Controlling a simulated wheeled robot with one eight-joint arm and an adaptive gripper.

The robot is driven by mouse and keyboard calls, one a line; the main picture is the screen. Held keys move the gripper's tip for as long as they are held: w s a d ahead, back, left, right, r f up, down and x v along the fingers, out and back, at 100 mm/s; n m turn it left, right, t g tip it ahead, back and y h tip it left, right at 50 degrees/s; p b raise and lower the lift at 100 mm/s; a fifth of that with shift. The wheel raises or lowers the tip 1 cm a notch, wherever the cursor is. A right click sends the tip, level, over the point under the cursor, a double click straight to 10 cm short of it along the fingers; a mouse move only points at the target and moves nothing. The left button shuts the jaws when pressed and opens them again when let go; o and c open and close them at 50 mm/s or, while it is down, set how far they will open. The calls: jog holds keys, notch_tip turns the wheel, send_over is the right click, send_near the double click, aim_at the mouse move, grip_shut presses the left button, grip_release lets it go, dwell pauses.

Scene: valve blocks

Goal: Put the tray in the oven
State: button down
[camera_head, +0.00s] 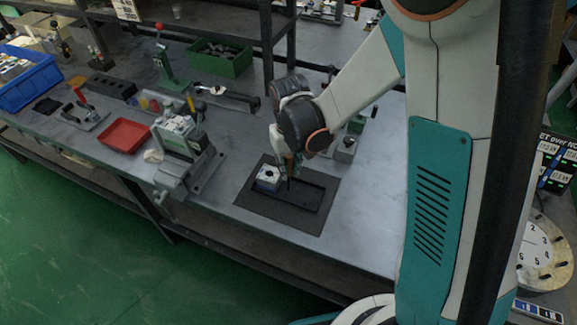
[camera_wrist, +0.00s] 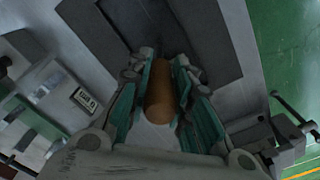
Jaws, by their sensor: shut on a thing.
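My gripper (camera_head: 290,172) is above the left end of a dark shallow tray (camera_head: 296,199) on the bench. In the wrist view my gripper (camera_wrist: 160,95) has its teal fingers on both sides of a brown-orange cylinder (camera_wrist: 160,92) and is shut on it. The cylinder's far end is hard to make out. A red tray (camera_head: 123,136) lies farther left on the bench. I see no oven in either view.
A grey vise (camera_head: 187,145) stands left of the dark tray. Behind are a green bin (camera_head: 220,58), a green lever press (camera_head: 170,72) and a blue crate (camera_head: 27,78). Shelf posts rise at the back. The bench's front edge drops to green floor. Bare bench lies right of the dark tray.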

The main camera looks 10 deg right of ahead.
jog(key=shift+f, duration=0.1)
jog(key=c, duration=1.4)
grip_release()
jog(key=shift+c, duration=0.2)
